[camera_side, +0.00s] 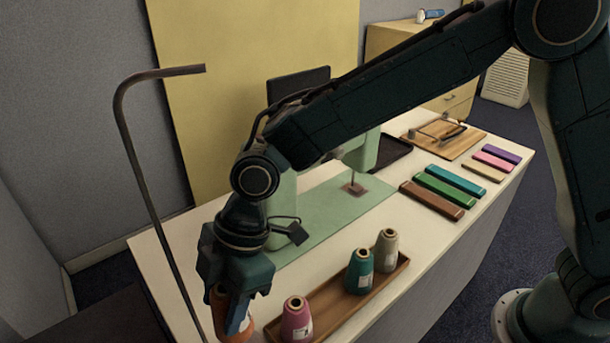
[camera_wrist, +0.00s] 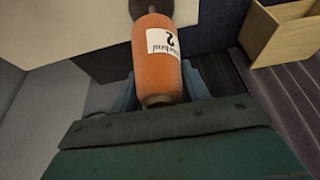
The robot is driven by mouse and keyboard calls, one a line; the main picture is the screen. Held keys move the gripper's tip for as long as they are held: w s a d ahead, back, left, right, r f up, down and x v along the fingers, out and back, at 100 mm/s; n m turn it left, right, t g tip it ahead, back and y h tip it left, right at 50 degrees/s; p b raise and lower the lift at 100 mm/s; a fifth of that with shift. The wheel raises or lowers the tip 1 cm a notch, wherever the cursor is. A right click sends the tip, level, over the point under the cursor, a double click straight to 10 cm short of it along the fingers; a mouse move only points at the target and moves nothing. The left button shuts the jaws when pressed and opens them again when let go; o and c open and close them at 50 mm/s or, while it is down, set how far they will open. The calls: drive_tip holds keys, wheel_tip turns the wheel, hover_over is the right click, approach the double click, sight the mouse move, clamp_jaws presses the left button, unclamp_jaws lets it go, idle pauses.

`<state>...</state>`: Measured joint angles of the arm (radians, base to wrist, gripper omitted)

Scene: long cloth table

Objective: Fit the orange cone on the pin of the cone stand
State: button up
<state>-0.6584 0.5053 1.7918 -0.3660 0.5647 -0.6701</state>
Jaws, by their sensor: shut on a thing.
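The orange cone (camera_wrist: 158,70), with a white label, lies between the two blue fingers of my gripper (camera_wrist: 160,92) in the wrist view. My gripper (camera_side: 234,318) is shut on it at the lower left of the side view, where only orange parts of the cone (camera_side: 218,300) show around the fingers. A tall dark rod with a bent top (camera_side: 150,200) rises just left of my gripper; it may belong to the cone stand. A dark brown round piece (camera_wrist: 150,8) shows beyond the cone's far end in the wrist view. I cannot make out the pin.
A wooden tray (camera_side: 338,312) holds a pink cone (camera_side: 296,322), a teal cone (camera_side: 359,274) and a beige cone (camera_side: 386,252), right of my gripper. A green sewing machine (camera_side: 362,152) stands behind. Several coloured bars and a wooden board (camera_side: 443,138) lie farther right on the table.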

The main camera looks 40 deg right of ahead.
drive_tip(key=shift+f, duration=3.35)
idle(1.2)
drive_tip(key=o, duration=1.1)
drive_tip(key=shift+o, duration=0.2)
drive_tip(key=v, duration=1.4)
drive_tip(key=shift+d+f, duration=0.1)
